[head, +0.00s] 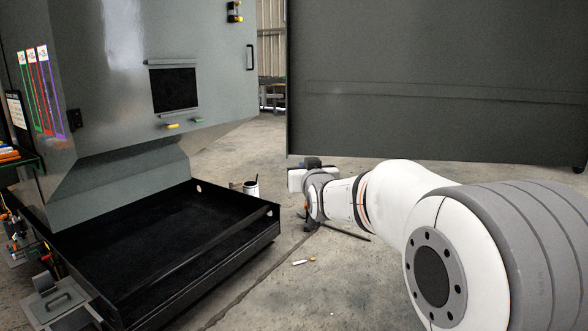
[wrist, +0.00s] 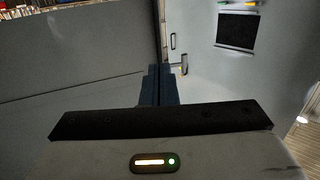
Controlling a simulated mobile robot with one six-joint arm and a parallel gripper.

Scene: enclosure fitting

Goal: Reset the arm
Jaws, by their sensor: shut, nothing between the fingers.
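My arm reaches from the right side of the head view toward the middle, over open floor. My gripper is at the arm's far end, and its fingers are hidden behind the wrist in the head view. In the wrist view my gripper (wrist: 159,75) shows two dark fingers shut together with nothing between them. Beyond the fingertips is the grey enclosure (head: 120,90), with its door handle and dark window; it also shows in the wrist view (wrist: 200,75). My gripper touches nothing that I can see.
A large dark panel (head: 430,60) stands at the back right. A low black tray (head: 150,275) juts out below the enclosure. A white can (head: 251,188) stands behind the tray. Small pieces (head: 300,261) lie on the concrete floor. The floor between tray and arm is mostly clear.

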